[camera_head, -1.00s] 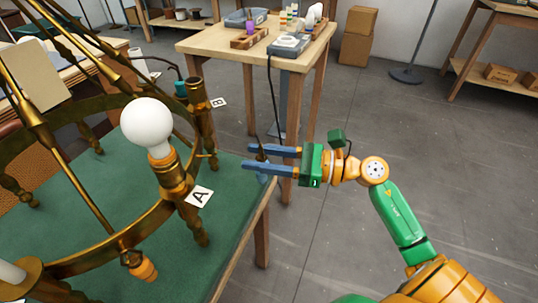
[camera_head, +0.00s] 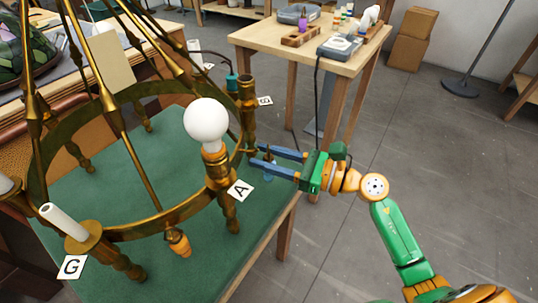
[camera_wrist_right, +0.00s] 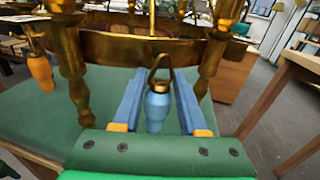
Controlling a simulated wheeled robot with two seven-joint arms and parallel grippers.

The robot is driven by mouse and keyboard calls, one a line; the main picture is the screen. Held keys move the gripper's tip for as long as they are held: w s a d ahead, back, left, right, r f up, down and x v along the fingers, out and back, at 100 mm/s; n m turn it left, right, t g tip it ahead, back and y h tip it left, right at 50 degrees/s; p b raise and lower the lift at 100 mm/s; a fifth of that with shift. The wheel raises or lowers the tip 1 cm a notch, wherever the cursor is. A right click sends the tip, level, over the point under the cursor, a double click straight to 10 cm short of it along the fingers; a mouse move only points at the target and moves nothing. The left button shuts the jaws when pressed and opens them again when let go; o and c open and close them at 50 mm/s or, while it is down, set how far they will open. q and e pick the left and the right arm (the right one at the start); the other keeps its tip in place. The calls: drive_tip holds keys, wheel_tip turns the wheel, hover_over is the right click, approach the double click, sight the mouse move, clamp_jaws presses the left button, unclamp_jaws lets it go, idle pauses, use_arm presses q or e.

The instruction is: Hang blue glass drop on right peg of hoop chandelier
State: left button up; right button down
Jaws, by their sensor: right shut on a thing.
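The brass hoop chandelier (camera_head: 182,213) stands on a green mat (camera_head: 100,185). My right gripper (camera_head: 254,156) is beside the hoop's right side, behind the bulb holder by card A. In the right wrist view the blue glass drop (camera_wrist_right: 156,112) hangs upright between the two blue fingers (camera_wrist_right: 160,78), with a brass cap and a loop hook (camera_wrist_right: 160,68) on top. The hook shows in front of the hoop band (camera_wrist_right: 110,48); whether it touches cannot be told. I cannot make out the right peg. My left gripper is not in view.
A white bulb (camera_head: 206,121) stands close to my right fingers, as does a brass candle holder (camera_head: 247,95). Turned brass legs (camera_wrist_right: 208,70) flank the drop. An orange pendant (camera_head: 180,246) hangs at the hoop's front. The floor right of the table is open.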

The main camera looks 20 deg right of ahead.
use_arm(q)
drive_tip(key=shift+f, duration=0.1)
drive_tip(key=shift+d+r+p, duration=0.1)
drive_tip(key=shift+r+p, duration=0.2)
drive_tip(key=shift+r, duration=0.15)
use_arm(e)
drive_tip(key=shift+w+a+r, duration=0.1)
drive_tip(key=shift+w+a, duration=0.15)
drive_tip(key=shift+a, duration=0.25)
drive_tip(key=shift+w+a, duration=0.25)
drive_tip(key=shift+a, duration=0.25)
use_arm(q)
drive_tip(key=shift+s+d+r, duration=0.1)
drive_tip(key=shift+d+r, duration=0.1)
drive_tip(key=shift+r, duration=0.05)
use_arm(e)
drive_tip(key=shift+r, duration=0.15)
